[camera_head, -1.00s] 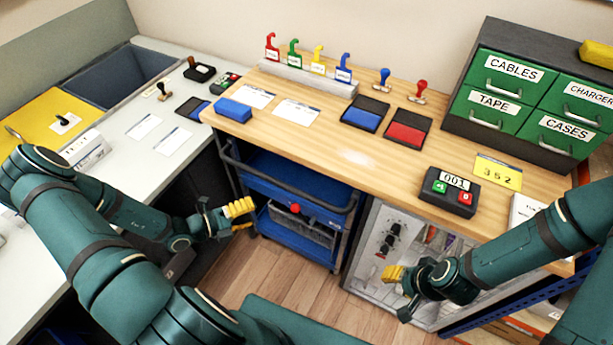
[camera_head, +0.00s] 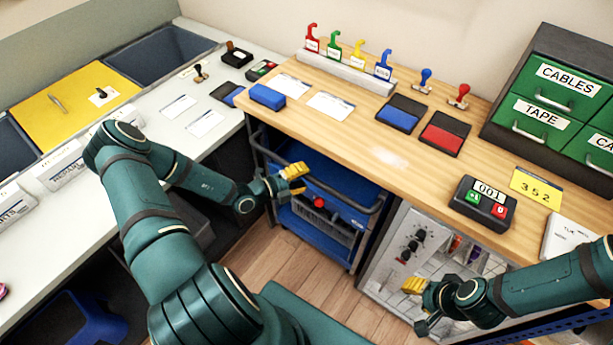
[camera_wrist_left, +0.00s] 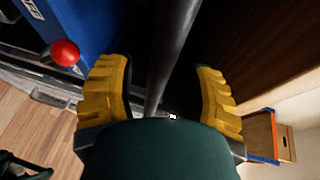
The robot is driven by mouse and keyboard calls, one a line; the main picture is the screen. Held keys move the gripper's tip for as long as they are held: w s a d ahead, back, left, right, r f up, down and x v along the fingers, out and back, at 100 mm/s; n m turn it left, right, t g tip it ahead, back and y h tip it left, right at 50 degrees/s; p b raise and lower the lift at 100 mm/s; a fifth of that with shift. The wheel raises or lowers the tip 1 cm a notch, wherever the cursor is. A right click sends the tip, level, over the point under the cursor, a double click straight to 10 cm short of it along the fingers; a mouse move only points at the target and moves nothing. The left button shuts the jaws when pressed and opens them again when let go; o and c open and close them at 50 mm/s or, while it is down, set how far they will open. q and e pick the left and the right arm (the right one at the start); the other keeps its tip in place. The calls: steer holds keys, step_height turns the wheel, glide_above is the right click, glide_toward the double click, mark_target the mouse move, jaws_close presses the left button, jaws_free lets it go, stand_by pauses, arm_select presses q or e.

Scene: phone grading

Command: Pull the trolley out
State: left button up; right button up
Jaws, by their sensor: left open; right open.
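The blue trolley (camera_head: 330,190) stands under the wooden table, with a dark rail handle along its front and a red knob (camera_head: 319,202) below it. The red knob (camera_wrist_left: 65,52) also shows in the left wrist view. My left gripper (camera_head: 294,172) is at the trolley's front, by the handle. In the left wrist view, the dark handle bar (camera_wrist_left: 172,55) runs between the open yellow fingers of this gripper (camera_wrist_left: 163,95); I cannot tell whether they touch it. My right gripper (camera_head: 415,300) is open and empty, in front of the grey panel right of the trolley.
The wooden table (camera_head: 380,158) above the trolley carries stamps, ink pads and a green drawer cabinet (camera_head: 555,95). The white counter (camera_head: 70,225) stands at the left. Wooden floor (camera_head: 270,265) shows in front of the trolley. A grey panel with knobs (camera_head: 410,240) stands right of it.

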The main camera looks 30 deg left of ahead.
arm_select(q)
steer(key=shift+x, duration=0.75)
jaws_close()
